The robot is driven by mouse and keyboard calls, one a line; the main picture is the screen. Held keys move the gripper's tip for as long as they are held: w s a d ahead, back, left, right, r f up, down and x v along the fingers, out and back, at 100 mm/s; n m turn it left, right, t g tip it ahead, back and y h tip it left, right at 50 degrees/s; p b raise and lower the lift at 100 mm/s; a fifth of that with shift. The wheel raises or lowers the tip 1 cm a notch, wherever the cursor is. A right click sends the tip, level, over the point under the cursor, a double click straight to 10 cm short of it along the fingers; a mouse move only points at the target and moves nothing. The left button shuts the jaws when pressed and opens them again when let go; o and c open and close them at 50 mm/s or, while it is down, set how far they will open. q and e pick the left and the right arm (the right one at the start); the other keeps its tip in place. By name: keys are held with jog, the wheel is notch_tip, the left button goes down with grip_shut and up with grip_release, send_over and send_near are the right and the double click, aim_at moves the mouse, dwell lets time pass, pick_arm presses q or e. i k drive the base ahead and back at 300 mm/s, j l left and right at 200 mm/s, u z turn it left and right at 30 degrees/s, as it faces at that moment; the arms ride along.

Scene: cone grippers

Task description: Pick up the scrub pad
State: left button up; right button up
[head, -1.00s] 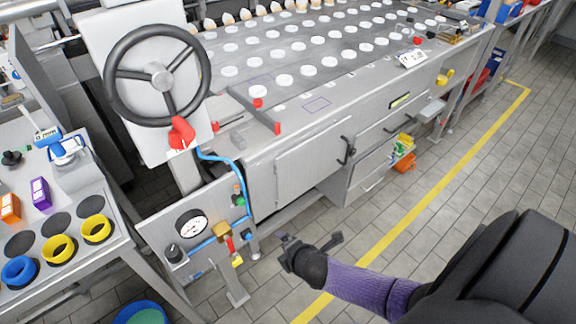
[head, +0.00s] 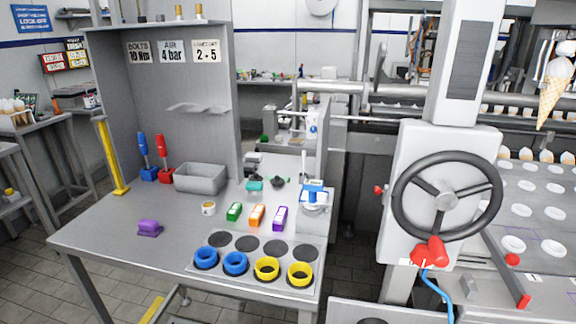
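A small purple block (head: 149,228), which looks like the scrub pad, lies on the left part of the grey workbench (head: 105,245), near its front edge. It stands apart from the other items, with bare bench around it. Its fine shape is too small to make out. Neither of my grippers is in the head view.
On the bench are a grey bin (head: 200,178), a small white cup (head: 208,208), several coloured boxes (head: 257,215) and blue and yellow rings (head: 267,269). A yellow post (head: 111,155) stands at the left edge. A machine with a steering wheel (head: 447,195) stands at right.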

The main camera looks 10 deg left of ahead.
aim_at(146, 228)
jog(key=u, duration=1.4)
jog(key=z, duration=2.6)
jog(key=u, duration=2.6)
jog(key=i+j+z, duration=0.2)
jog(key=j, duration=0.15)
jog(key=i+j+z, duration=0.15)
jog(key=j, duration=0.2)
jog(key=j+z, duration=0.2)
jog(key=j, duration=0.15)
jog(key=i+j+z, duration=0.2)
jog(key=j, duration=0.25)
